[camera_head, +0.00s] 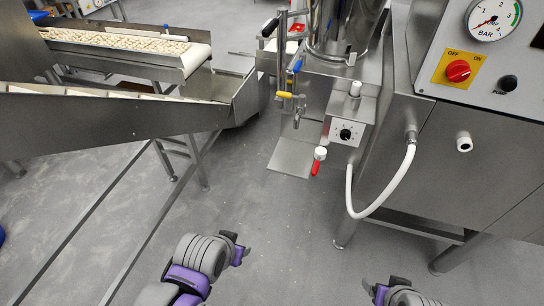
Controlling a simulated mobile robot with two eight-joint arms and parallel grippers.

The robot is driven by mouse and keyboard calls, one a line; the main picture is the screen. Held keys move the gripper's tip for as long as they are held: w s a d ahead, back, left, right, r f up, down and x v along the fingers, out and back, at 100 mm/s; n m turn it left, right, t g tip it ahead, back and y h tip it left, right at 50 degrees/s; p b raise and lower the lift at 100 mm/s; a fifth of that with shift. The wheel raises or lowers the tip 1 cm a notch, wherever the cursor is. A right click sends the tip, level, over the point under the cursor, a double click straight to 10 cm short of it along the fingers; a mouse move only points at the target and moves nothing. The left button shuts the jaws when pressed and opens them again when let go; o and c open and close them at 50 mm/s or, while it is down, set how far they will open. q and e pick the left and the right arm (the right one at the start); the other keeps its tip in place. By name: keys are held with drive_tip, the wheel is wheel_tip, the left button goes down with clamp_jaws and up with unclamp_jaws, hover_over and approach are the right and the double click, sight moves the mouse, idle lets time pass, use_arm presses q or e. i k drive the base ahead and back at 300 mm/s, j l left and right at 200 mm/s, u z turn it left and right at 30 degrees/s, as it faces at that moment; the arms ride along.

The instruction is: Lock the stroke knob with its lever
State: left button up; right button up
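A white round knob (320,153) with a short red lever (316,169) hanging from it sits at the lower left of the filling machine's dial box. It looks like the stroke knob and its lever, but I cannot tell whether it is locked. A black dial knob (345,134) is on the box's white plate, and a white cap (355,89) stands above it. My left gripper (240,248) is below and left of the red lever, apart from it, and looks open and empty. My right gripper (382,286) is at the bottom edge, partly cut off, and looks open and empty.
A white hose (384,197) loops from the cabinet to below the dial box. A metal plate (291,157) juts out left of the lever. A red switch (458,70) and gauge (494,17) are upper right. A conveyor (130,45) is at left. Floor between is clear.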

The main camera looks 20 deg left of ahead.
sight(321, 154)
drive_tip(key=u, duration=0.15)
drive_tip(key=i+l+u, duration=0.2)
drive_tip(key=i, duration=0.25)
drive_tip(key=i+l+u, duration=0.2)
drive_tip(key=i, duration=0.2)
